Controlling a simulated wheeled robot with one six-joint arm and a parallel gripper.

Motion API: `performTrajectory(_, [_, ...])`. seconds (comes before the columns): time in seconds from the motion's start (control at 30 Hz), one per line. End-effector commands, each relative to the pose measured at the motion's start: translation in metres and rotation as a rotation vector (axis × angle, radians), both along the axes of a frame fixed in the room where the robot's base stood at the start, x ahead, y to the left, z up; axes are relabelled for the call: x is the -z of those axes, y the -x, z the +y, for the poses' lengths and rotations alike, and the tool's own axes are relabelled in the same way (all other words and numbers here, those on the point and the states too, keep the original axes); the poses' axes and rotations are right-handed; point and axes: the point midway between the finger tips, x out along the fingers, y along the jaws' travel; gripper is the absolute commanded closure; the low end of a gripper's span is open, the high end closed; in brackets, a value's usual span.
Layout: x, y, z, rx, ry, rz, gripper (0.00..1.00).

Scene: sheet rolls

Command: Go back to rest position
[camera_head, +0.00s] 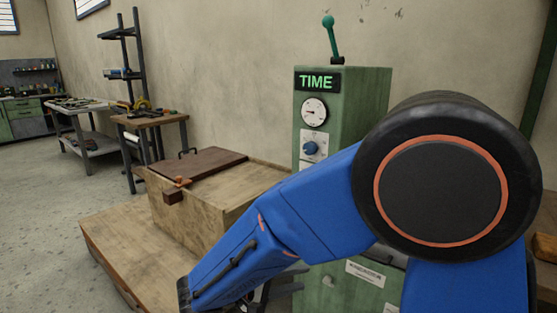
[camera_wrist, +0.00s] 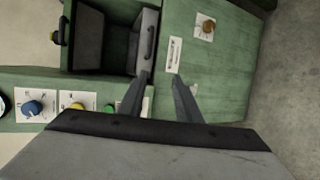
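My gripper (camera_wrist: 160,78) shows in the wrist view with its two dark fingers apart and nothing between them. The fingers are in front of a green machine, beside a grey open compartment (camera_wrist: 118,42) with a handle. I cannot tell whether they touch it. In the head view my blue arm reaches down and left across the machine (camera_head: 345,100), and the gripper is mostly hidden behind the arm. The machine carries a TIME sign, a round gauge (camera_head: 314,111), a blue knob (camera_head: 310,148) and a green lever (camera_head: 331,38) on top.
A wooden box (camera_head: 185,217) with a brown lid (camera_head: 203,162) stands on a wooden platform (camera_head: 125,250) left of the machine. Farther back are a small wooden table (camera_head: 150,120), a dark rack (camera_head: 122,75) and a workbench (camera_head: 80,108). Floor at left is clear.

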Motion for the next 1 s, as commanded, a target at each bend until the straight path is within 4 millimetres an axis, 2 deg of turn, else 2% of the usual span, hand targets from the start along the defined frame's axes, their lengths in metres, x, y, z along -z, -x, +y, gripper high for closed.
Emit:
performTrajectory(0.03, [-0.006, 0.000, -0.022, 0.044, -0.037, 0.028, 0.69])
performTrajectory(0.2, [-0.012, 0.011, -0.081, 0.158, -0.158, 0.126, 0.69])
performTrajectory(0.5, [-0.019, 0.047, -0.161, 0.306, -0.412, 0.246, 0.69])
performTrajectory(0.7, [-0.021, 0.076, -0.197, 0.367, -0.599, 0.282, 0.69])
performTrajectory(1.0, [-0.026, 0.118, -0.229, 0.404, -0.883, 0.257, 0.69])
